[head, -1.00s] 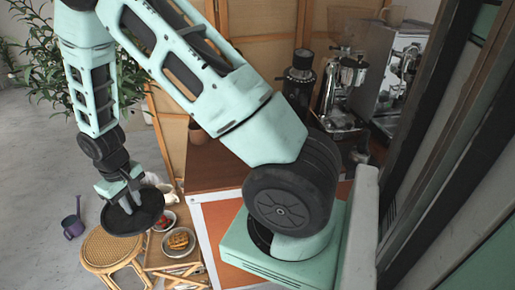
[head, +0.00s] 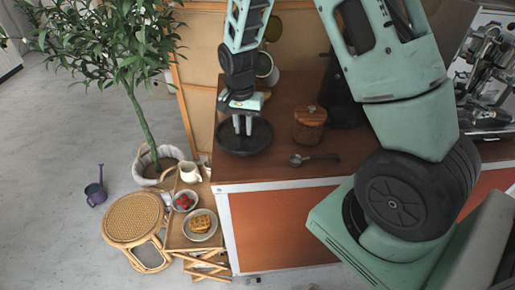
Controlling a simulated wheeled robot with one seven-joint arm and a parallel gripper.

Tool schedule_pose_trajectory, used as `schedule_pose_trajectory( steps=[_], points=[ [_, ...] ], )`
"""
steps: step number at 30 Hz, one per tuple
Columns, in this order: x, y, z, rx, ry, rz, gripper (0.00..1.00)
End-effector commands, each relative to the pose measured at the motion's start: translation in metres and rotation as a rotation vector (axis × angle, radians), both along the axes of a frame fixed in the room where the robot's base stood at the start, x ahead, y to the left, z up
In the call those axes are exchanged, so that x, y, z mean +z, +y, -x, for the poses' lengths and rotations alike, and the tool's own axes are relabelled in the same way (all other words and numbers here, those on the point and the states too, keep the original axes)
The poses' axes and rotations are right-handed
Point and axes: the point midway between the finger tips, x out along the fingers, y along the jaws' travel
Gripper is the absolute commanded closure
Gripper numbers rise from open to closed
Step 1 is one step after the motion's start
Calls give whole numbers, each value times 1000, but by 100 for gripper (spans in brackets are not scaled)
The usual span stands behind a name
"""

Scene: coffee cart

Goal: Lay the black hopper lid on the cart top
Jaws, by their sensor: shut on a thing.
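The black hopper lid (head: 260,139) is a round, shallow black disc with a raised rim. My gripper (head: 243,132) points down with its fingers shut on the lid's middle. The lid is over the left part of the brown cart top (head: 280,171), near its front left corner. I cannot tell whether the lid's underside touches the cart top or hangs just above it. The exact grip point is partly hidden by the fingers.
On the cart top, a wooden-lidded jar (head: 310,124) and a metal portafilter-like tool (head: 314,158) lie right of the lid. An espresso machine (head: 487,75) stands far right. A low stand holds plates (head: 200,224) and a cream jug (head: 189,172).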

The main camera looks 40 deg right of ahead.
Motion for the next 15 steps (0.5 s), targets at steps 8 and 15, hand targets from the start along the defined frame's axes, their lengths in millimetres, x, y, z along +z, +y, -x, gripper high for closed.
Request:
schedule_pose_trajectory(
  steps=[8,15],
  points=[
    [32,-20,7,-755,-20,-5,100],
    [49,-29,12,-1163,-21,-15,100]
  ],
)
